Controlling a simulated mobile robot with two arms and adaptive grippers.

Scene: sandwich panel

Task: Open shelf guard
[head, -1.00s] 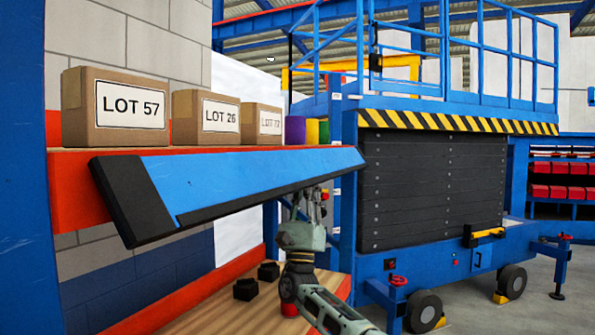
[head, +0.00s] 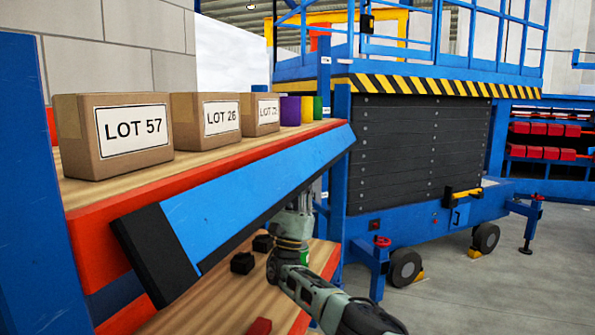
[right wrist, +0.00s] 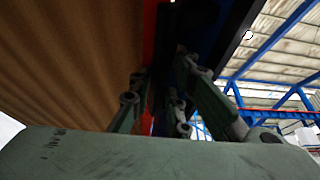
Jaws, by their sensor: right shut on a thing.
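The shelf guard (head: 262,190) is a long blue panel with black ends, along the front of the upper shelf. It slants outward and down, with its near black end (head: 155,255) at lower left. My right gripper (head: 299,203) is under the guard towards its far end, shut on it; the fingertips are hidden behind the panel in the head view. In the right wrist view my right gripper's fingers (right wrist: 165,95) reach up to a dark edge beside an orange strip. My left gripper is not in view.
The upper shelf (head: 82,197) holds boxes marked LOT 57 (head: 118,160) and LOT 26 (head: 205,140), another box and coloured containers. Dark blocks (head: 242,263) and a red piece (head: 258,326) lie on the lower shelf.

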